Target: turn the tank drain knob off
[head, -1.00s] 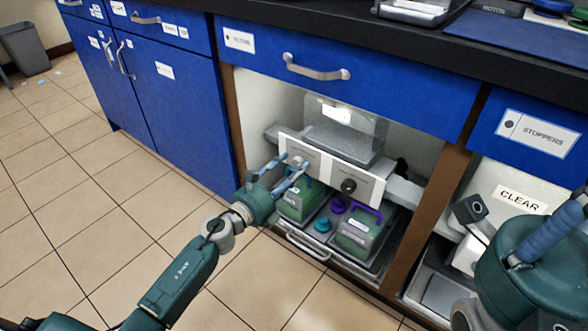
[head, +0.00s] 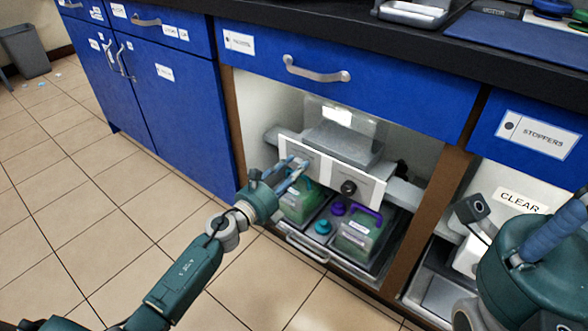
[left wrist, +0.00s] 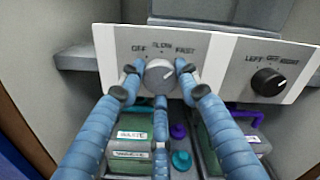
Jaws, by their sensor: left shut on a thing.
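The tank drain knob (left wrist: 159,78) is a grey dial on a white panel (left wrist: 215,65), under the words OFF, SLOW and FAST. My left gripper (head: 291,168) reaches the panel from the left in the head view. In the left wrist view its blue fingers (left wrist: 158,70) are shut on the knob, with one fingertip at each side and a third finger below. I cannot clearly read where the knob points. In the head view the fingers mostly hide it. My right gripper (head: 548,236) shows only in part at the right edge; its fingertips are out of frame.
A black knob (left wrist: 268,83) marked LEFT, OFF and RIGHT sits to the right on the panel. Green containers (head: 357,236) stand on a tray below. A blue drawer (head: 350,75) overhangs the cabinet opening.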

